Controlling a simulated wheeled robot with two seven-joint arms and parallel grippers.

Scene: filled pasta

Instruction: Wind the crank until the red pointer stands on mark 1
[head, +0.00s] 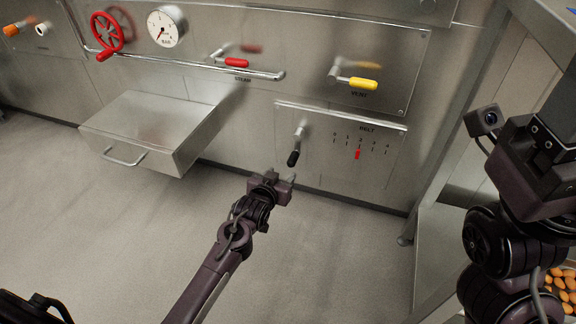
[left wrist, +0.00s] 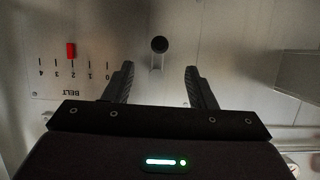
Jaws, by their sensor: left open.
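The crank (head: 299,132) sits on the panel labelled BELT, with a black knob (head: 292,159) at its lower end. The red pointer (head: 357,154) stands at mark 2 of the 0 to 4 scale; the left wrist view also shows this pointer (left wrist: 71,50) at 2, upside down. My left gripper (head: 284,179) is open and empty just below and in front of the knob. In the left wrist view the knob (left wrist: 160,44) lies ahead of the gap between the fingers (left wrist: 159,72), not visibly touched. My right arm is at the right edge; its fingers do not show.
A red handwheel (head: 106,32), a gauge (head: 166,27), a red lever (head: 237,62) and a yellow lever (head: 357,83) are above. A rail (head: 185,60) runs along the wall. A steel drawer (head: 150,128) juts out at left. The floor in front is clear.

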